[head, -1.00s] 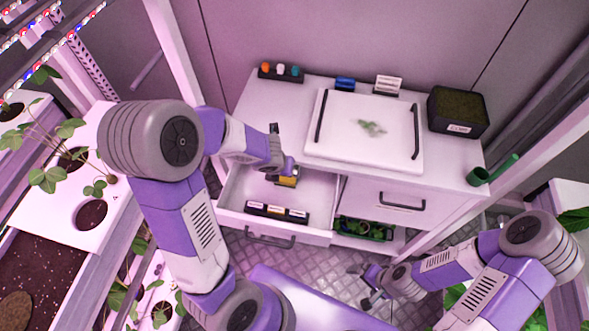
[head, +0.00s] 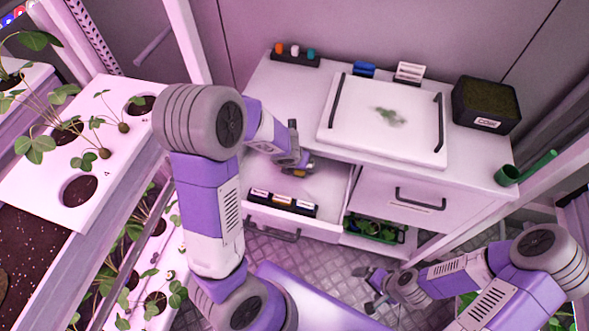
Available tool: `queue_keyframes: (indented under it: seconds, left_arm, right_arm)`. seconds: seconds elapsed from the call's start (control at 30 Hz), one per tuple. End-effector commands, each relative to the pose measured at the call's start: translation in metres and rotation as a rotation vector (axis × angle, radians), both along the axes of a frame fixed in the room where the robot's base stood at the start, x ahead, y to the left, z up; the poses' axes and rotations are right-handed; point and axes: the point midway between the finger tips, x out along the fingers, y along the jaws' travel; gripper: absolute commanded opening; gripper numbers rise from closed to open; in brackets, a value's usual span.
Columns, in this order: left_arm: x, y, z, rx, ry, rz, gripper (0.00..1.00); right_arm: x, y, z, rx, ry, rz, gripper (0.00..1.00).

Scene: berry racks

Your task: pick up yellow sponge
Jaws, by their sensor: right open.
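A small yellow item, likely the sponge (head: 298,171), shows in part inside the open left drawer (head: 333,200) of the white cabinet. My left gripper (head: 302,163) reaches into the drawer from the left and is right at the yellow item, covering part of it. The view does not show whether its fingers are apart or closed on the item. My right gripper (head: 371,291) is open and empty, low over the floor in front of the cabinet.
A black holder with small labelled items (head: 283,203) lies at the drawer's front. A green-plant tray (head: 375,229) sits on the lower shelf. Plant racks (head: 50,190) stand left.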

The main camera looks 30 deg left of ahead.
Motion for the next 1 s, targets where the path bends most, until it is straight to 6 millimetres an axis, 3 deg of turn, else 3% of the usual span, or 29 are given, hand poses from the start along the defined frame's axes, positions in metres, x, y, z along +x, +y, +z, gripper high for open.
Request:
queue_keyframes:
  seconds: [0.27, 0.57, 1.0]
  left_arm:
    - [0.0016, 0.0004, -0.0017, 0.000, -0.001, 0.000, 1.00]
    - [0.0014, 0.0003, -0.0018, 0.000, -0.001, 0.000, 0.55]
    - [0.0015, 0.0000, 0.0064, -0.001, -0.001, 0.000, 0.54]
  right_arm:
    - [0.0001, 0.0001, -0.0010, 0.000, 0.000, 0.000, 1.00]
    - [0.0001, 0.0001, -0.0010, 0.000, 0.000, 0.000, 1.00]
    - [0.0000, 0.0001, 0.0064, 0.000, 0.000, 0.000, 1.00]
